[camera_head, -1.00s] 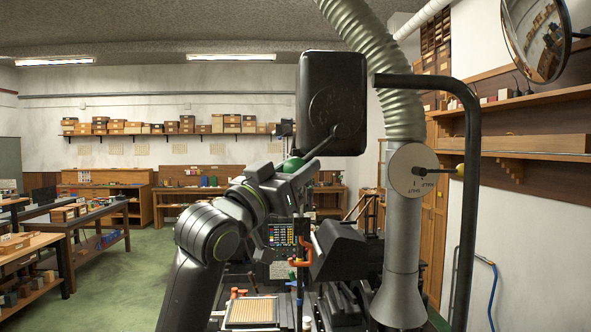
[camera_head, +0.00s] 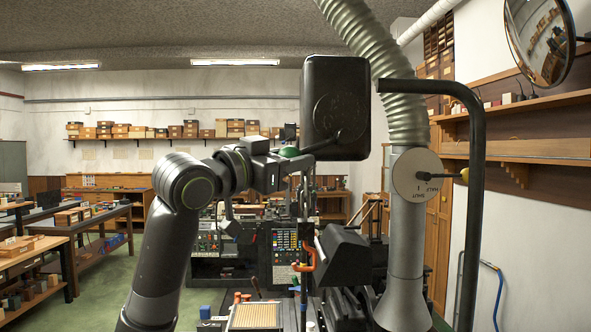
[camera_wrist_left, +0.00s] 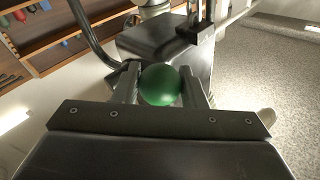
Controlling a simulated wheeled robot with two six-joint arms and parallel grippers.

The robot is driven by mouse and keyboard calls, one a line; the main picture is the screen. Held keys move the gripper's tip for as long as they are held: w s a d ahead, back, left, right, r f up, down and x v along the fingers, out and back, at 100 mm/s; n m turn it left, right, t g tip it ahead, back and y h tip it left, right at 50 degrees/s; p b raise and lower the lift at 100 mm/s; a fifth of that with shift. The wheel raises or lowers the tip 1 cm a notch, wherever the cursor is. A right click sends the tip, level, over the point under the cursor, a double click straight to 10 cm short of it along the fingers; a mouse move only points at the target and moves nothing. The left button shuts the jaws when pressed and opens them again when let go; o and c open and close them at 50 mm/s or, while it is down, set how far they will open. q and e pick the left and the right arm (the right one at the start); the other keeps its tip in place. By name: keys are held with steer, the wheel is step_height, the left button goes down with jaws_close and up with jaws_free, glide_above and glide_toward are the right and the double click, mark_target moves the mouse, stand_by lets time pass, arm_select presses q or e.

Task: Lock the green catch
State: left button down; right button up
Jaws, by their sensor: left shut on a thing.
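The green catch shows as a round green knob (camera_head: 289,151) at the end of a dark rod. The rod slopes slightly up to the right to the front of a black box-like housing (camera_head: 335,100). My left gripper (camera_head: 287,157) reaches in from the left at the knob, partly covering it. In the left wrist view the green knob (camera_wrist_left: 162,85) sits between the two fingers (camera_wrist_left: 160,92), which are shut on it. My right gripper is out of both views.
A ribbed hose runs down to a grey pipe (camera_head: 405,235) with a round dial marked HALF and SHUT. A black bent bar (camera_head: 472,190) stands to its right. Control panels (camera_head: 287,255), an orange handle (camera_head: 304,262) and a tan ribbed block (camera_head: 254,316) lie below my arm.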

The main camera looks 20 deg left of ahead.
arm_select(q)
steer(key=shift+s+a+r+m+g+y, duration=0.1)
steer(key=shift+a+r+m+g+y, duration=0.2)
steer(key=shift+r+m+g, duration=0.6)
steer(key=shift+s+a+r+m+g+y, duration=0.1)
steer(key=shift+r+m+g+y, duration=0.35)
steer(key=shift+r, duration=0.8)
steer(key=c, duration=1.1)
jaws_free()
steer(key=shift+w, duration=0.1)
steer(key=shift+o, duration=0.9)
steer(key=shift+w+a, duration=0.1)
steer(key=shift+s+d+f, duration=0.1)
steer(key=shift+s+d, duration=0.15)
steer(key=shift+s, duration=0.2)
steer(key=b+v, duration=0.8)
steer(key=v, duration=0.9)
steer(key=shift+w+a, duration=0.15)
steer(key=shift+a, duration=0.2)
